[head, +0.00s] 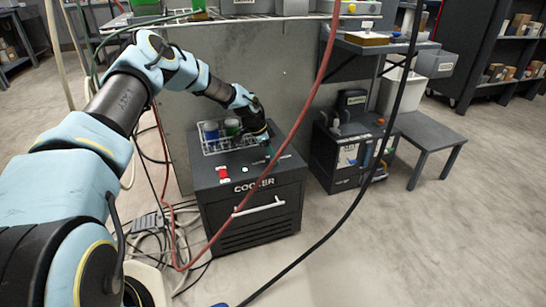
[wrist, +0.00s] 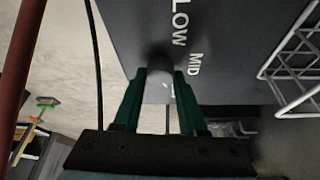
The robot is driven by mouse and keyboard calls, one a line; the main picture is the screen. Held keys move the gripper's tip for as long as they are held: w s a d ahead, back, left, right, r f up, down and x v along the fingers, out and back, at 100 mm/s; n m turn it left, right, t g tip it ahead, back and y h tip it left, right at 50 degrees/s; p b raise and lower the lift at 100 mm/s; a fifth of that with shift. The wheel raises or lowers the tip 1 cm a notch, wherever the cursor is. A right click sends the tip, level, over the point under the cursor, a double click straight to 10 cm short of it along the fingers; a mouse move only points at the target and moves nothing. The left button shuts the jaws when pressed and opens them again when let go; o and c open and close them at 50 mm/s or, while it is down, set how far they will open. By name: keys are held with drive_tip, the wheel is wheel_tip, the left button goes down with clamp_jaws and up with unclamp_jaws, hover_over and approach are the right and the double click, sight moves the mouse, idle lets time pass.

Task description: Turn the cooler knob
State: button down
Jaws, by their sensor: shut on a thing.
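The black cooler (head: 252,212) stands on the floor in the head view, with its name in white letters and a pale handle on the front. Its top panel (wrist: 222,45) fills much of the wrist view, with the words LOW and MID printed on it. The cooler knob (wrist: 159,88) is a small greyish round piece between my green fingers. My gripper (wrist: 160,76) is shut on the knob, one finger on each side. In the head view my gripper (head: 266,139) reaches down at the cooler's top; the knob is hidden there.
A wire basket (head: 221,143) with blue and green containers sits on the cooler, close to my gripper. A red hose (head: 305,110) and a black cable (head: 385,140) cross in front. A black machine (head: 350,155) and low table (head: 430,132) stand right. Floor at right is clear.

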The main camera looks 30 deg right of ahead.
drive_tip(key=shift+a+f, duration=0.1)
drive_tip(key=shift+c, duration=2.3)
unclamp_jaws()
drive_tip(key=v, duration=0.3)
drive_tip(key=shift+w, duration=0.1)
drive_tip(key=w+a, duration=0.1)
drive_tip(key=a, duration=0.2)
drive_tip(key=w+a, duration=0.1)
drive_tip(key=a, duration=0.3)
drive_tip(key=w+a+p, duration=0.1)
drive_tip(key=a, duration=0.3)
drive_tip(key=shift+a, duration=0.25)
drive_tip(key=shift+s, duration=0.1)
